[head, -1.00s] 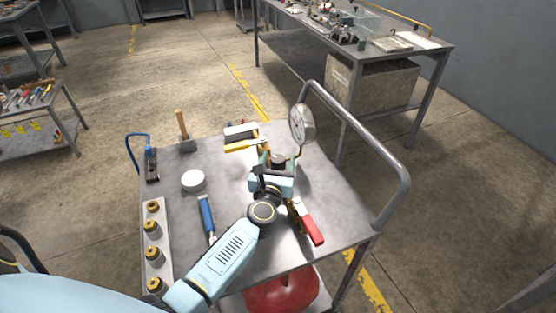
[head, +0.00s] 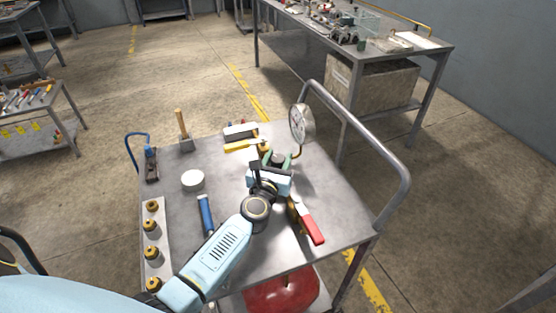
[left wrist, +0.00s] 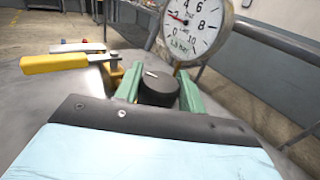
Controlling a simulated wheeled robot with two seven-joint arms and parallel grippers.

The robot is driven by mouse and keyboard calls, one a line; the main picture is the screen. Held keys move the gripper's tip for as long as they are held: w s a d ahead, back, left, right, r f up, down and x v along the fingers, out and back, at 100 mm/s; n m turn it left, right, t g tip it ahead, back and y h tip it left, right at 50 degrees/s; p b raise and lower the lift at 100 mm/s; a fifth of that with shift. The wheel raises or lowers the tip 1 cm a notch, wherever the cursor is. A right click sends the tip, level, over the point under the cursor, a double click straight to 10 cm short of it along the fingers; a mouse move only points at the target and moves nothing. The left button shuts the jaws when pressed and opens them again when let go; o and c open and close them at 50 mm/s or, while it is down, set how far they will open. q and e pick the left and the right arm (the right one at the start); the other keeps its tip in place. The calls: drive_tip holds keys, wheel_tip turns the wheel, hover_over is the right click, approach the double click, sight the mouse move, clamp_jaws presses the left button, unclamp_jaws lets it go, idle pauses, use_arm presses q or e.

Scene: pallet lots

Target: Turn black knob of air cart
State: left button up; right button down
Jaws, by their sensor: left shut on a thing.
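The air cart (head: 325,205) is a grey metal cart with a tubular handle. Its black knob (left wrist: 159,90) is a short round cylinder with a small white mark on top; in the head view the knob (head: 278,159) shows just past the gripper. My left gripper (left wrist: 155,84) has its green fingers on both sides of the knob, shut on it; in the head view the gripper (head: 276,160) reaches over the cart top. A round white pressure gauge (head: 302,124) stands behind the knob, its red needle near 2 in the left wrist view. My right gripper is not in view.
A yellow-handled lever (head: 245,146) lies left of the knob, and a red-handled one (head: 311,226) lies right. A hammer (head: 184,133), a white round tin (head: 192,181), a blue-handled tool (head: 206,216) and brass fittings (head: 151,227) occupy the left side. A red tank (head: 283,294) sits below.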

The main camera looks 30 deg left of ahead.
use_arm(q)
drive_tip(key=shift+m+h, duration=0.5)
drive_tip(key=shift+h, duration=0.3)
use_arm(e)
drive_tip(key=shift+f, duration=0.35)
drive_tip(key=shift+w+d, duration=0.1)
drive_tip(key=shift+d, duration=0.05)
use_arm(q)
drive_tip(key=o, duration=1)
drive_tip(key=shift+c, duration=0.2)
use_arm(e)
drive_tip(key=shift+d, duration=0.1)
use_arm(q)
drive_tip(key=s, duration=0.8)
drive_tip(key=s+d, duration=0.1)
drive_tip(key=s, duration=0.3)
drive_tip(key=shift+s+d+b, duration=0.1)
drive_tip(key=shift+s+b, duration=0.2)
drive_tip(key=shift+s, duration=0.35)
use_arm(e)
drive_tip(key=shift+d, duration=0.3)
